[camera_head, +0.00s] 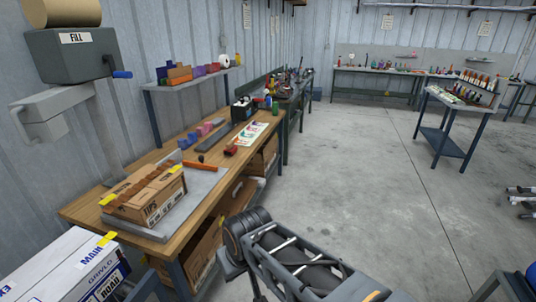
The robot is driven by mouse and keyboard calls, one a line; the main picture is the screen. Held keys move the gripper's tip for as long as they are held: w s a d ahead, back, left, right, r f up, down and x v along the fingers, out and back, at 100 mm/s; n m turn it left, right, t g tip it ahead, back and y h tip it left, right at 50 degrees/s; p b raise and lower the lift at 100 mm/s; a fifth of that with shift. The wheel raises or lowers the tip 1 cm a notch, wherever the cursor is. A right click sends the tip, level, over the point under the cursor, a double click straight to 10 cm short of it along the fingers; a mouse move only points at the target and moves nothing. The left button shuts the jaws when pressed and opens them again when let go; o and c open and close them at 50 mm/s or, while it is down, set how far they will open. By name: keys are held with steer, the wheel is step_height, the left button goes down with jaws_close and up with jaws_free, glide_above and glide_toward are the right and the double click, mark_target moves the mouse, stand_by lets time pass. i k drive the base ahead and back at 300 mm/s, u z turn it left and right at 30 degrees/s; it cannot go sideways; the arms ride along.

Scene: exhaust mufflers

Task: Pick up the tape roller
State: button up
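I cannot tell for sure which thing is the tape roller. A small dark red, rounded tool (231,150) lies on the wooden workbench, right of the grey plate. An orange-red bar with a dark end (201,167) lies across the grey plate (202,184), behind the cardboard box; either could be it, and both are too small to make out. My arm shows at the bottom centre, in front of the bench and apart from both. My gripper's fingers cannot be made out.
A taped cardboard box (145,193) sits on the plate's near end. The workbench (80,208) also bears coloured blocks, a dark strip and a printed sheet (247,136). A FILL machine (75,55) stands behind, left. A white box (66,268) is at lower left. Floor (370,170) is open to the right.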

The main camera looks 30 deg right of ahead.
mark_target(230, 149)
steer(key=z, duration=0.15)
steer(key=i, duration=0.95)
steer(key=z, duration=1.35)
steer(key=i, duration=1.85)
steer(key=u, duration=3.4)
